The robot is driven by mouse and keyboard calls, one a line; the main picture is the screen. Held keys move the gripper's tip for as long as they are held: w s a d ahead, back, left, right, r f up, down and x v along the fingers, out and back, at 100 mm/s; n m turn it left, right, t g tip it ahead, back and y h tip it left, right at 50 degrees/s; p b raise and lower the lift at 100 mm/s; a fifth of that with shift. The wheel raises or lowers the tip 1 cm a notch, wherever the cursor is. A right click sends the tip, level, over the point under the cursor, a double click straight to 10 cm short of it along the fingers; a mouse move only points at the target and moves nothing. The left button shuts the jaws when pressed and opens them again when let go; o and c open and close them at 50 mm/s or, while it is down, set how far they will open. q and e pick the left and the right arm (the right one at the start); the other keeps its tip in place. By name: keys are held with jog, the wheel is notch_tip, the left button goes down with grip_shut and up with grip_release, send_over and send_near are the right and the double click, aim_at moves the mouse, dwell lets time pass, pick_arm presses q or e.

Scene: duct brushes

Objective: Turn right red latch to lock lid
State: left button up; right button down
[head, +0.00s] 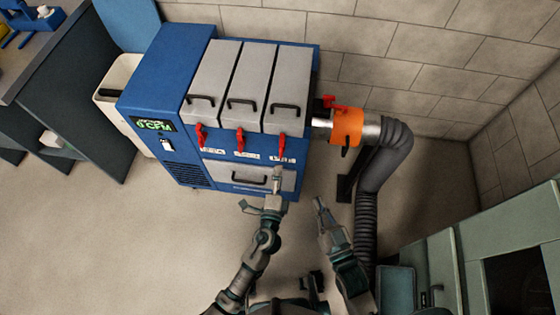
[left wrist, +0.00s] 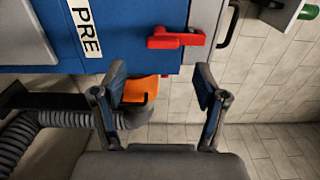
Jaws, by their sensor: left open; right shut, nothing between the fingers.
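The blue machine (head: 190,165) has three grey lids, each with a black handle. The right red latch (head: 282,148) is on its front below the right lid (head: 289,85), lying roughly up-and-down in the head view. In the left wrist view the red latch (left wrist: 178,39) lies sideways, ahead of the fingertips and apart from them. My left gripper (head: 261,191) is open and empty, just below the right latch in the head view; its spread fingers also show in the left wrist view (left wrist: 161,82). My right gripper (head: 319,203) is shut and empty, right of the machine's lower front.
Two more red latches (head: 201,135) (head: 240,141) are on the front further left. A grey drawer (head: 225,176) is below. An orange collar (head: 347,127) joins a grey hose (head: 367,200) on the right. A green cabinet (head: 480,240) stands at lower right.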

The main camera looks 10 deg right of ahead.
pick_arm(q)
jog(key=v, duration=0.4)
jog(key=shift+s, duration=0.4)
